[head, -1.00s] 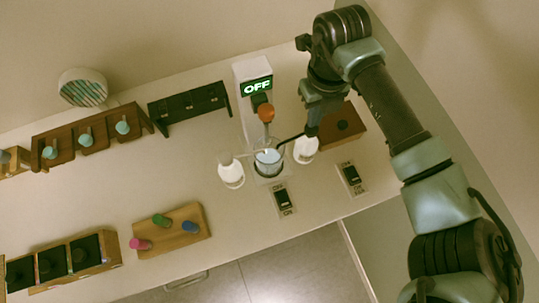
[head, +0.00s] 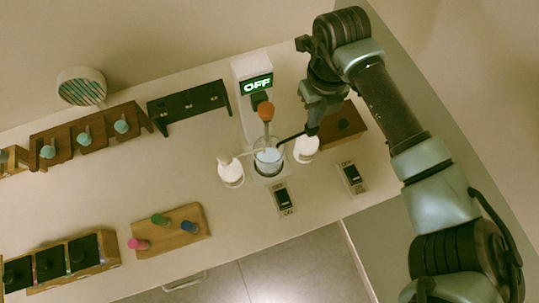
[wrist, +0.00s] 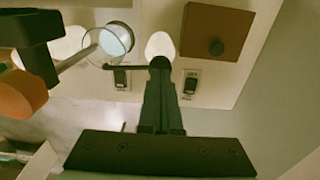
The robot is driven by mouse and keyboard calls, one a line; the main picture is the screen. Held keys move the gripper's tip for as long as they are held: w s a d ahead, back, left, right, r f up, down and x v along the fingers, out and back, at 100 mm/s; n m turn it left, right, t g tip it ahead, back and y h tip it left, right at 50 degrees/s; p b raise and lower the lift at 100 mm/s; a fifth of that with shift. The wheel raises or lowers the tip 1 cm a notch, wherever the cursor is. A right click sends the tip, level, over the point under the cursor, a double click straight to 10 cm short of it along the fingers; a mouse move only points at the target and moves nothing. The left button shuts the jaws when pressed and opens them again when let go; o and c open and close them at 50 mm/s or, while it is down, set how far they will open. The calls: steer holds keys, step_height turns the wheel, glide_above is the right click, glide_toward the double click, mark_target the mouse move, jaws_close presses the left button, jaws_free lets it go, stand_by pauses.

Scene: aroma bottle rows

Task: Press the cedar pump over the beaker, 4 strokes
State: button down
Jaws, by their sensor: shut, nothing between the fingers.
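Two white pump bottles flank the beaker (head: 268,168), a clear glass with pale liquid. The left bottle (head: 231,174) has a light spout pointing at the beaker. The right bottle (head: 306,150) has a dark pump head and a dark spout (wrist: 125,68) reaching over the beaker's rim. I cannot read a label, so I cannot tell which is cedar. My gripper (head: 312,128) is shut, pointing down at the right bottle's pump head and covering most of it. In the wrist view the fingertips (wrist: 160,64) meet at that dark head; contact is unclear.
A white stand with an OFF display (head: 257,84) and orange knob (head: 266,111) is behind the beaker. A brown box (head: 341,124) is right of my gripper. Two switches (head: 284,201) (head: 353,177) lie in front.

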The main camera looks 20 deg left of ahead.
steer(key=shift+f+b, duration=0.8)
steer(key=shift+f, duration=0.35)
steer(key=shift+r, duration=0.1)
steer(key=shift+r+p, duration=1.05)
steer(key=shift+r, duration=0.35)
steer(key=shift+f, duration=0.1)
